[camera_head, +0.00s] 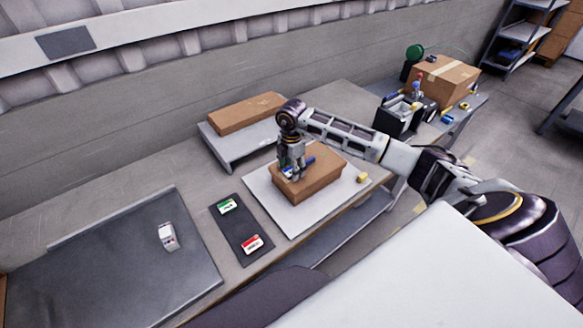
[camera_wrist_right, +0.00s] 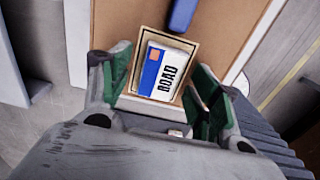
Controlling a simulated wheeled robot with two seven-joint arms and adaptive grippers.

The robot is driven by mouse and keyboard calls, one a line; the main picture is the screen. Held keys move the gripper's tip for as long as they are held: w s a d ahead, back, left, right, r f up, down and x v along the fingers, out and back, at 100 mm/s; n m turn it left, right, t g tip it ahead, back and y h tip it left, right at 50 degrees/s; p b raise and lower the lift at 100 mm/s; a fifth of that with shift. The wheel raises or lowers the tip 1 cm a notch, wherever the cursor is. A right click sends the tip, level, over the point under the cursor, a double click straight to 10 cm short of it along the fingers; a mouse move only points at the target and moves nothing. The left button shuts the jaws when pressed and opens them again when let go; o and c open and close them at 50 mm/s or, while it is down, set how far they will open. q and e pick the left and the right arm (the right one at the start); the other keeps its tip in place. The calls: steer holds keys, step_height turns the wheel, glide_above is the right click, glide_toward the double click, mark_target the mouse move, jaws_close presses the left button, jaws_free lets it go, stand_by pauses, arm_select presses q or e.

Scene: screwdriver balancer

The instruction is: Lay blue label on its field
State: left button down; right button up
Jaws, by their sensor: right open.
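The blue label (camera_wrist_right: 165,72), white with a blue band, an orange square and the word ROAD, lies slightly tilted within the pale, dark-edged field (camera_wrist_right: 189,49) on top of the cardboard box (camera_head: 322,184). In the wrist view a small strip of the field shows around the label. My right gripper (camera_head: 292,174) is over the box, its green-padded fingers (camera_wrist_right: 163,80) apart on either side of the label and not touching it. My left gripper is not in view.
A blue bar-like thing (camera_wrist_right: 183,15) lies on the box beyond the field. The box stands on a white board (camera_head: 290,222) with a small yellow thing (camera_head: 362,177). A dark strip (camera_head: 237,226) holds a green label (camera_head: 227,206) and a red label (camera_head: 252,244). A grey mat (camera_head: 100,270) lies left.

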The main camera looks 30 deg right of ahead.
steer(key=shift+r, duration=0.15)
step_height(320, 180, up, 12)
stand_by(0.7)
steer(key=shift+f, duration=0.2)
stand_by(0.4)
